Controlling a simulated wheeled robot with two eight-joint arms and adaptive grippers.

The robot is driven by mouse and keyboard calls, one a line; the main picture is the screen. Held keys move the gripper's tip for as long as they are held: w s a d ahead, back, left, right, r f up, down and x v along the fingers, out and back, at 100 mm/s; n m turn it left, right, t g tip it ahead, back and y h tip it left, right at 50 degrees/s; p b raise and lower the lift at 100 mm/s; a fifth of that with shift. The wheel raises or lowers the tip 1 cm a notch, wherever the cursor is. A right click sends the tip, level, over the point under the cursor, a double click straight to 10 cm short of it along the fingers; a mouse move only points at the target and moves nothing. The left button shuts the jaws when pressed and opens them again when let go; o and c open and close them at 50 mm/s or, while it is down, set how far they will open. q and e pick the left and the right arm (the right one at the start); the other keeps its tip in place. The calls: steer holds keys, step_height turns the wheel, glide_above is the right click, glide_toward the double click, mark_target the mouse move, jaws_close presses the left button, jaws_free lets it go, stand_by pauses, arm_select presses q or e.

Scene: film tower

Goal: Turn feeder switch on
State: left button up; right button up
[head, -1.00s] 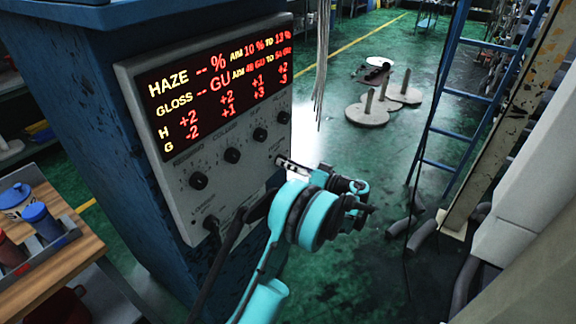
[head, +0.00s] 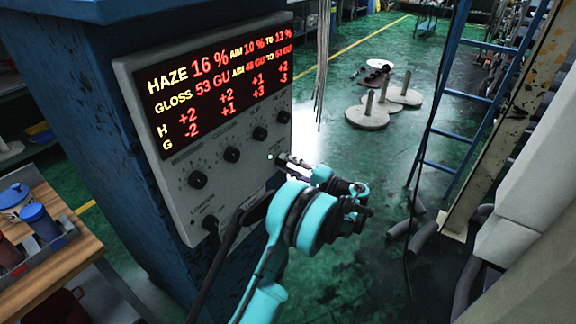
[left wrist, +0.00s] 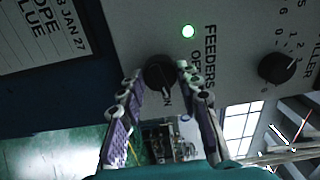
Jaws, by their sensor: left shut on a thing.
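The feeder switch is a round black knob (left wrist: 158,72) on the grey control panel (head: 181,212). It sits beside the word FEEDERS in the left wrist view. Its pale pointer mark is toward the ON label. In the head view, my left gripper (head: 291,162) reaches the panel's right edge and hides the knob. My right gripper is not in view.
The display (head: 222,85) reads haze 16 % and gloss 53 GU. Other black knobs (head: 232,155) line the panel. A wooden bench (head: 60,262) with blue-lidded pots is at left. A blue ladder (head: 440,130) stands at right. Green floor between is mostly clear.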

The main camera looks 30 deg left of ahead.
arm_select(q)
steer(key=shift+m, duration=1.6)
steer(key=o, duration=1.1)
steer(key=shift+o, duration=0.2)
steer(key=s+d, duration=0.1)
steer(key=d, duration=1.1)
steer(key=shift+f, duration=0.25)
